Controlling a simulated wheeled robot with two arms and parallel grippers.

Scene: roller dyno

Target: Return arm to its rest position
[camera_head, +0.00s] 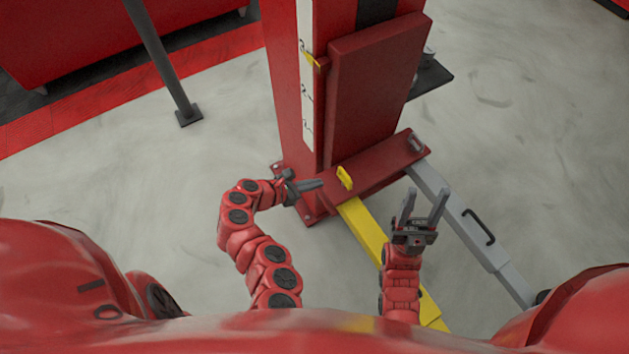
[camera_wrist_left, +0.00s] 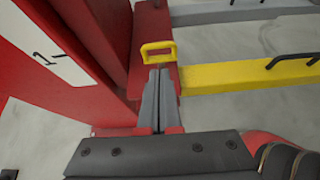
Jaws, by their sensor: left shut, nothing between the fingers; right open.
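My left gripper (camera_head: 312,185) is at the foot of the red lift post (camera_head: 290,80). Its fingers are shut with nothing between them and point to the right in the head view. In the left wrist view the shut fingers (camera_wrist_left: 158,98) point toward a small yellow handle (camera_wrist_left: 158,48), which seems just beyond the tips; I cannot tell if they touch. The yellow handle also shows in the head view (camera_head: 344,177). My right gripper (camera_head: 424,205) is open and empty, fingers pointing up the picture, between the yellow and grey lift arms.
A yellow lift arm (camera_head: 364,228) and a grey lift arm (camera_head: 470,226) with a black handle (camera_head: 478,228) reach out from the post's red base. A dark pole (camera_head: 165,65) stands at the upper left. The grey floor is open on the right.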

